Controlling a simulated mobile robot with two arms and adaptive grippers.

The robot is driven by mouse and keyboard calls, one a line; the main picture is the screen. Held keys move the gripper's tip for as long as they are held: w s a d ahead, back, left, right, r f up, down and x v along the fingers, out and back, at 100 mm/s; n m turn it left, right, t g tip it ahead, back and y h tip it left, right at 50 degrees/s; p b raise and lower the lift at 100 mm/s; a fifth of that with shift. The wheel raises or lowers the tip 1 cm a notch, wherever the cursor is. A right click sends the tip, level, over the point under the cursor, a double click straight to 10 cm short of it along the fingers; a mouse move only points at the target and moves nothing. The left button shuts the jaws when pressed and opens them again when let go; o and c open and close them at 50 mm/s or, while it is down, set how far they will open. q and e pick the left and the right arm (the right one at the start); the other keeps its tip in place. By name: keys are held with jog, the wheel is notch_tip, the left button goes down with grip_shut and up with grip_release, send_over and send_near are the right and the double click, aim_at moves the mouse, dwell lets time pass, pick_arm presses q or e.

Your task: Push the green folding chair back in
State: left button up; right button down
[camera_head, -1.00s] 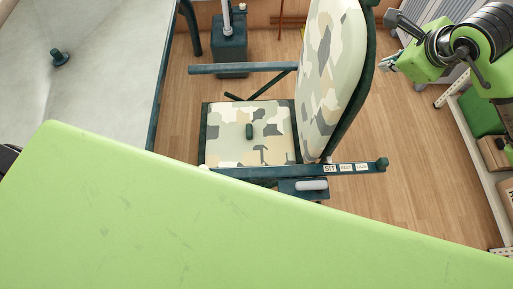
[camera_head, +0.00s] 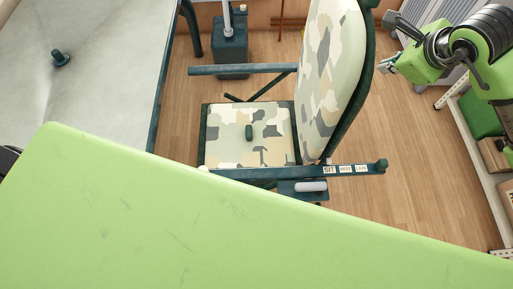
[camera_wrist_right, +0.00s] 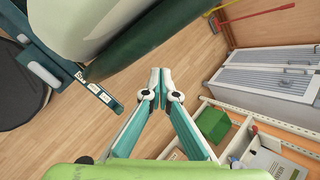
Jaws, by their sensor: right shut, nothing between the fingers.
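The folding chair has a dark green frame and camouflage cushions. Its seat (camera_head: 225,150) lies flat and its backrest (camera_head: 335,70) stands up on the right side, facing left. An armrest with white labels (camera_head: 345,169) crosses the near side. In the right wrist view the chair's armrest (camera_wrist_right: 97,90) is at upper left, with the backrest's edge beside it. My right gripper (camera_head: 386,64) is to the right of the backrest, apart from it. In the wrist view the gripper's fingertips (camera_wrist_right: 160,73) meet, with nothing between them. My left gripper is not in view.
A grey-topped table (camera_head: 95,80) stands left of the chair. A shelf (camera_head: 476,150) with a green box (camera_head: 485,122) and cardboard boxes is on the right. A pale cabinet (camera_wrist_right: 275,85) and a red-handled tool (camera_wrist_right: 268,13) show in the wrist view. Wooden floor lies between chair and shelf.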

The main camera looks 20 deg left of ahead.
jog(key=shift+s+a+f, duration=0.1)
jog(key=shift+a+f, duration=0.05)
jog(key=shift+a, duration=0.15)
jog(key=s+a+b, duration=0.1)
jog(key=s+a, duration=0.2)
jog(key=a, duration=0.5)
dwell(1.1)
jog(key=shift+w, duration=0.1)
jog(key=shift+a, duration=0.2)
jog(key=s+a+b, duration=0.2)
jog(key=s+a, duration=0.1)
jog(key=a, duration=0.5)
jog(key=shift+r, duration=0.25)
dwell(0.8)
jog(key=shift+a, duration=0.2)
jog(key=s+a+b, duration=0.2)
jog(key=s+a, duration=0.1)
jog(key=a, duration=0.5)
dwell(1.3)
jog(key=shift+a, duration=0.15)
